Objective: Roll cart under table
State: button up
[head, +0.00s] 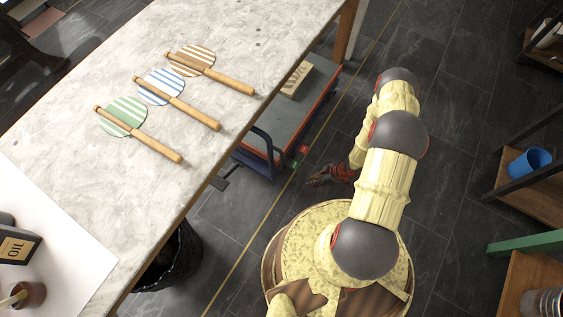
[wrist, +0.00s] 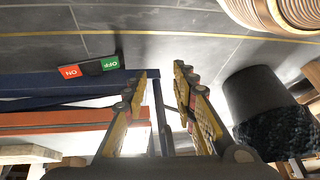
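The cart (head: 314,88) has a grey deck, red-orange edge and blue handle frame (head: 262,146). It lies partly beneath the table (head: 225,32), its right side showing past the table edge; the rest is hidden. A red ON and green OFF pedal (wrist: 91,67) sits by the cart's end, near the floor. My gripper (head: 320,178) is just right of the cart's handle end, low over the floor. In the wrist view my gripper (wrist: 160,76) is open, with nothing clamped between its fingers. A blue cart bar (wrist: 158,115) shows behind the gap; contact cannot be told.
A black bin (head: 177,258) stands beneath the table's near end. A yellow floor line (head: 247,249) runs alongside the cart. Shelves with a blue cup (head: 529,163) stand at right. Three striped paddles with wooden handles lie on the tabletop.

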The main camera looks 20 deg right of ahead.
jog(key=w+a+t+y+b, duration=0.1)
jog(key=w+a+t+y, duration=0.1)
jog(key=a+t+y, duration=0.15)
jog(key=t+y, duration=0.5)
jog(key=y, duration=0.1)
send_near(281, 157)
jog(key=w+a+f, duration=0.1)
jog(key=w+f, duration=0.1)
jog(key=shift+n+g+h, duration=0.25)
jog(key=shift+n, duration=0.15)
jog(key=shift+r+b+x, duration=0.15)
jog(key=shift+b+x, duration=0.5)
jog(key=shift+x, duration=1.35)
jog(key=shift+r+b+x, duration=0.15)
jog(key=shift+b+x, duration=0.45)
jog(key=shift+x, duration=1.4)
jog(key=c, duration=0.3)
jog(key=c, duration=0.4)
grip_shut()
